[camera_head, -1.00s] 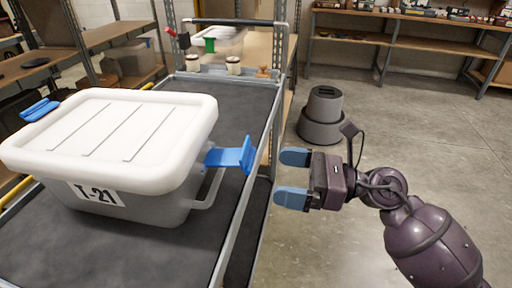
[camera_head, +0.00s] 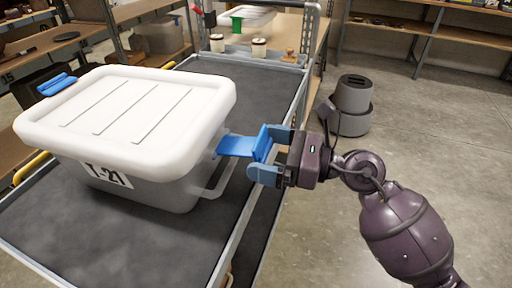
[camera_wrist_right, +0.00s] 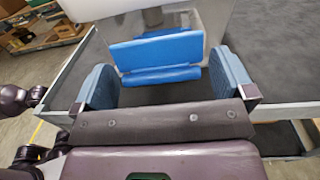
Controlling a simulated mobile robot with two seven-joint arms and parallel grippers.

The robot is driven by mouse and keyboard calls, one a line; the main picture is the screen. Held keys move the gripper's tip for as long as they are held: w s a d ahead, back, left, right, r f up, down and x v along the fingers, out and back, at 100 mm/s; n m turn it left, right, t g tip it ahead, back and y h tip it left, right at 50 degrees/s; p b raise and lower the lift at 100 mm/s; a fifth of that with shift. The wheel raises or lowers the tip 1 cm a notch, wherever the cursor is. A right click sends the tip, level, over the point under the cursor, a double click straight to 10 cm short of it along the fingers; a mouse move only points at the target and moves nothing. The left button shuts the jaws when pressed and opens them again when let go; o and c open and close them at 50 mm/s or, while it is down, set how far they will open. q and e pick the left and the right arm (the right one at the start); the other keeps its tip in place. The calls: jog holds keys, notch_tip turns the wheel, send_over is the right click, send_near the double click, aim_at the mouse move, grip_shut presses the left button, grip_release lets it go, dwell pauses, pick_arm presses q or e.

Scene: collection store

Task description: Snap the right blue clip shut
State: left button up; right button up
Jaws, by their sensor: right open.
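The clear box (camera_head: 150,190) with a white lid (camera_head: 130,110) and a T-21 label sits on the cart's dark top. The right blue clip (camera_head: 245,144) sticks outward from the box's right side, raised and apart from the wall. The left blue clip (camera_head: 57,84) lies at the lid's left edge. My right gripper (camera_head: 268,157) is open, its blue-grey fingertips on either side of the right clip's outer end. In the right wrist view the clip (camera_wrist_right: 157,52) lies between the open fingers (camera_wrist_right: 160,88); contact cannot be told. My left gripper is not in view.
The cart's dark mat (camera_head: 120,250) is clear in front of the box. Shelves line the back.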

aim_at(242, 144)
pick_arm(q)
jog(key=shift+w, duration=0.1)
pick_arm(e)
jog(key=shift+x, duration=1.2)
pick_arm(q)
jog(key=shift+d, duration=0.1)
pick_arm(e)
jog(key=shift+c, duration=0.2)
